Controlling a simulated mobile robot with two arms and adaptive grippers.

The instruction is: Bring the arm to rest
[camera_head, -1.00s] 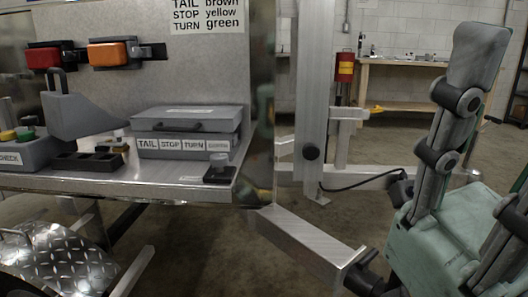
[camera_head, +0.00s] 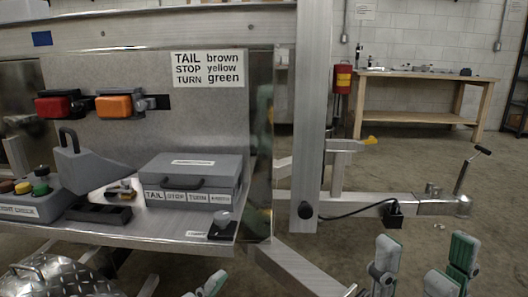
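My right gripper (camera_head: 423,258) is at the bottom right of the head view, low in front of the trailer tongue. Its two grey and green fingers point up and stand well apart, with only floor showing between them. It is open and empty, and touches nothing that I can see. A small grey-green piece of my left gripper (camera_head: 208,286) shows at the bottom edge, below the trailer's shelf. The rest of it is out of the picture, so its opening is not visible.
The metal shelf (camera_head: 170,236) holds a closed grey case (camera_head: 192,172), a black tray (camera_head: 98,214), a small black block with a grey knob (camera_head: 222,226) and a grey check box (camera_head: 40,206). The trailer coupler (camera_head: 440,205) juts right. Floor beyond it is open up to a wooden bench (camera_head: 415,78).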

